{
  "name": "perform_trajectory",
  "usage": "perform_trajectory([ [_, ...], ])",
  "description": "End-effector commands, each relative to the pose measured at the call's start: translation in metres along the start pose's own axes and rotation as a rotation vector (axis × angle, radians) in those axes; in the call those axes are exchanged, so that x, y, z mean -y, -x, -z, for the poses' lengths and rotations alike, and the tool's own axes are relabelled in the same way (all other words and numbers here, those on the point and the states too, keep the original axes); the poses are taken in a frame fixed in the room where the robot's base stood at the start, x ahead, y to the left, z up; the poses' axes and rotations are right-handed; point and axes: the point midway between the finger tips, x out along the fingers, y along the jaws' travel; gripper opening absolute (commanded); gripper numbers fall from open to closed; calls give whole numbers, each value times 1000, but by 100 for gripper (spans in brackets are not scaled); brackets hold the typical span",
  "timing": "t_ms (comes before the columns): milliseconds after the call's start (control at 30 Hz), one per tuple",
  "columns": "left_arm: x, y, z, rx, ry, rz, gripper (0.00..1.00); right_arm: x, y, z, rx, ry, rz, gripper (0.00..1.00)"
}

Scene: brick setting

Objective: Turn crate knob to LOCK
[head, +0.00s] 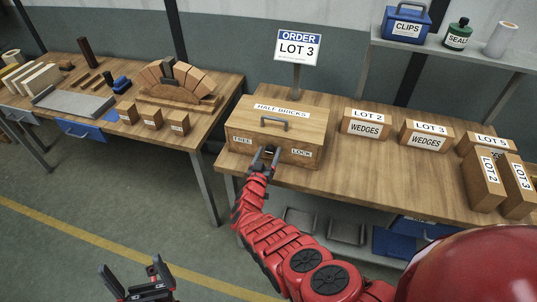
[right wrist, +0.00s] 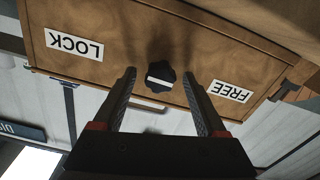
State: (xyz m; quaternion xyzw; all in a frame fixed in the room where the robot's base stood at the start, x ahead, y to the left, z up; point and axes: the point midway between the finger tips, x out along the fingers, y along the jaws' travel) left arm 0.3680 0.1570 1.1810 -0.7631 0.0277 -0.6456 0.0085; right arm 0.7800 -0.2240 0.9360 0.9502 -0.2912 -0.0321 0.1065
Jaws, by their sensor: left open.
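The wooden crate (head: 290,122) labelled HALF BRICKS stands on the right-hand bench, with a grey lid handle (head: 274,122). Its front carries a FREE label (head: 242,139) at left and a LOCK label (head: 301,153) at right. In the right wrist view the front appears upside down, and the black knob (right wrist: 160,76) has a white bar lying roughly level. My right gripper (head: 267,152) is at the crate front. Its fingers (right wrist: 159,88) are open on either side of the knob, with gaps showing. My left gripper (head: 131,268) is open and empty, low over the floor.
Boxes of wedges (head: 365,123) and upright LOT boxes (head: 484,182) stand right of the crate. The ORDER LOT 3 sign (head: 298,48) stands behind it. A second bench (head: 100,110) with a brick arch (head: 180,85) is at left. Bare bench top lies right of the crate.

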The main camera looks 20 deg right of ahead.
Motion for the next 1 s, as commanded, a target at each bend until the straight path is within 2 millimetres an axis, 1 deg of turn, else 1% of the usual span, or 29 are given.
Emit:
perform_trajectory([
  [33, 0, 0, 0, 0, 0, 0, 100, 0, 0, 0, 0, 0, 0, 63],
  [167, 0, 0, 0, 0, 0, 0, 100, 0, 0, 0, 0, 0, 0, 40],
  [200, 0, 0, 0, 0, 0, 0, 100, 0, 0, 0, 0, 0, 0, 33],
  [267, 0, 0, 0, 0, 0, 0, 100, 0, 0, 0, 0, -1, 0, 22],
  [300, 0, 0, 0, 0, 0, 0, 100, 0, 0, 0, 0, 0, 1, 15],
  [400, 0, 0, 0, 0, 0, 0, 100, 0, 0, 0, 0, -1, 1, 0],
  [733, 0, 0, 0, 0, 0, 0, 100, 0, 0, 0, 0, -36, 1, 0],
  [867, 0, 0, 0, 0, 0, 0, 100, 0, 0, 0, -1, -96, 1, 0],
  [1000, 0, 0, 0, 0, 0, 0, 100, -1, 0, -2, 3, -195, 0, 0],
])
